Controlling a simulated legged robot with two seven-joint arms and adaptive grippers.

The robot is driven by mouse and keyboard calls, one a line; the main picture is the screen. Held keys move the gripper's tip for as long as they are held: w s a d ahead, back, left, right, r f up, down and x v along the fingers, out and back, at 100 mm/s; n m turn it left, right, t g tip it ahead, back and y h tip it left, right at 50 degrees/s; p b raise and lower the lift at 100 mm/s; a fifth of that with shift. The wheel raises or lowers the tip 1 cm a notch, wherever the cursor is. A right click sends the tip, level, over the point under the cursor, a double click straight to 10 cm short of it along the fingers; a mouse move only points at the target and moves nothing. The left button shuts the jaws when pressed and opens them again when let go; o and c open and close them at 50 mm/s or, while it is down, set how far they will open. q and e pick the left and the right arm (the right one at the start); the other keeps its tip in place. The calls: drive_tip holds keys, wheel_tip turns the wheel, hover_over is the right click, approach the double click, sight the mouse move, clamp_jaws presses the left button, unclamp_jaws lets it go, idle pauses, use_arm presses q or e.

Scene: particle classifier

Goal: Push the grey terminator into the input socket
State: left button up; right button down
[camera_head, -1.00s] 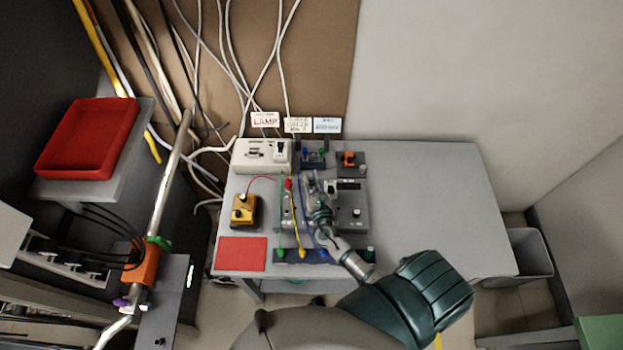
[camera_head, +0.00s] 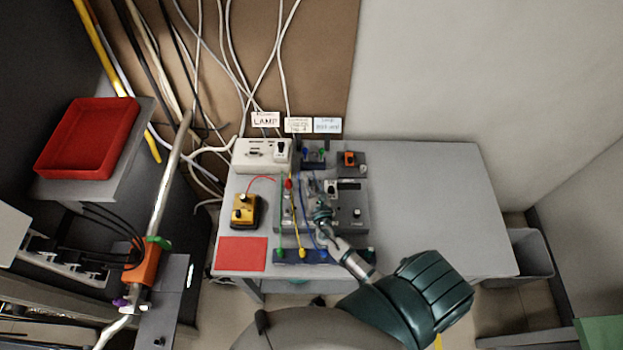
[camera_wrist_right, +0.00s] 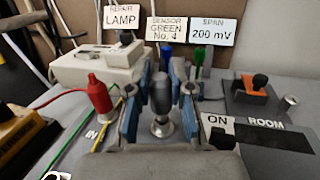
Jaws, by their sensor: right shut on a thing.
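The grey terminator (camera_wrist_right: 160,92) stands upright between the blue finger pads of my right gripper (camera_wrist_right: 160,100) in the right wrist view. The gripper is shut on it. A silver collar (camera_wrist_right: 162,127) lies directly below its lower end, in line with it. I cannot tell whether this is the input socket or part of the terminator, or how deep any fit is. In the head view my right gripper (camera_head: 316,188) is over the grey instrument box (camera_head: 354,222), and the terminator is too small to make out there. My left gripper is not in view.
A red plug (camera_wrist_right: 98,95) on a red lead stands just left of the fingers. Blue (camera_wrist_right: 166,57) and green (camera_wrist_right: 199,58) plugs stand behind. A box with an orange switch (camera_wrist_right: 259,82) is at the right. The table's right half (camera_head: 430,200) is clear.

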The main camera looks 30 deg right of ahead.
drive_tip(key=shift+f, duration=0.2)
drive_tip(key=shift+s+f+b, duration=0.15)
drive_tip(key=shift+f+b, duration=0.75)
drive_tip(key=shift+f, duration=0.05)
drive_tip(key=c, duration=1)
unclamp_jaws()
drive_tip(key=shift+o, duration=0.2)
